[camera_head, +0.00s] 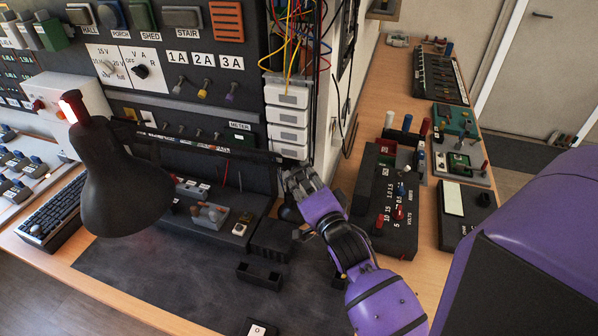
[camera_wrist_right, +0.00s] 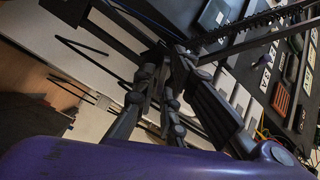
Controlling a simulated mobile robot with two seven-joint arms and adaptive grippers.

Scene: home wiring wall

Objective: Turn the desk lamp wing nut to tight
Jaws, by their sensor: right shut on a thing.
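The black desk lamp has its shade (camera_head: 128,195) hanging at the left in the head view, over the bench. Its thin arm (camera_head: 215,150) runs right from the shade toward my right gripper (camera_head: 294,182). In the right wrist view, dark lamp bars meet by the tips of my right gripper (camera_wrist_right: 158,82). The two jointed fingers are closed together at this joint, shut on the wing nut. The nut itself is hidden by the fingers, so I cannot tell how it is turned. My left gripper is in neither view.
A dark panel with switches and labels stands behind the lamp. White connector blocks (camera_head: 287,115) and loose wires are just above my right gripper. A black power supply (camera_head: 388,215) and a meter (camera_head: 465,215) lie to its right. The dark mat (camera_head: 160,280) in front is mostly clear.

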